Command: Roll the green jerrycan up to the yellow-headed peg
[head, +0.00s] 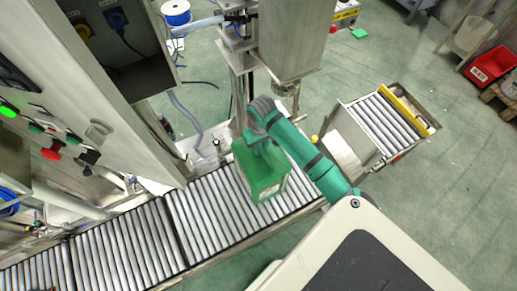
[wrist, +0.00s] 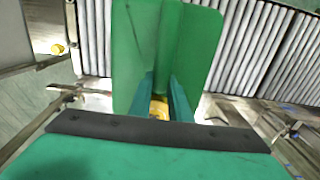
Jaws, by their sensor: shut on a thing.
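The green jerrycan (head: 262,182) stands upright on the roller conveyor (head: 205,220) in the head view. Its green top fills the upper middle of the wrist view (wrist: 135,50). My gripper (wrist: 163,90) is shut on the jerrycan at its top, with a finger on each side of the raised handle part. A small yellow-orange patch shows between the fingers; I cannot tell what it is. The yellow-headed peg (head: 314,139) is right of the jerrycan in the head view, beside the conveyor and apart from the can. Its yellow head is at the left of the wrist view (wrist: 57,48).
A steel column (head: 290,40) with filling equipment rises behind the jerrycan. A control cabinet (head: 100,120) stands along the left. A further roller section with a yellow end bar (head: 405,108) lies to the right. Bare rollers extend left of the can.

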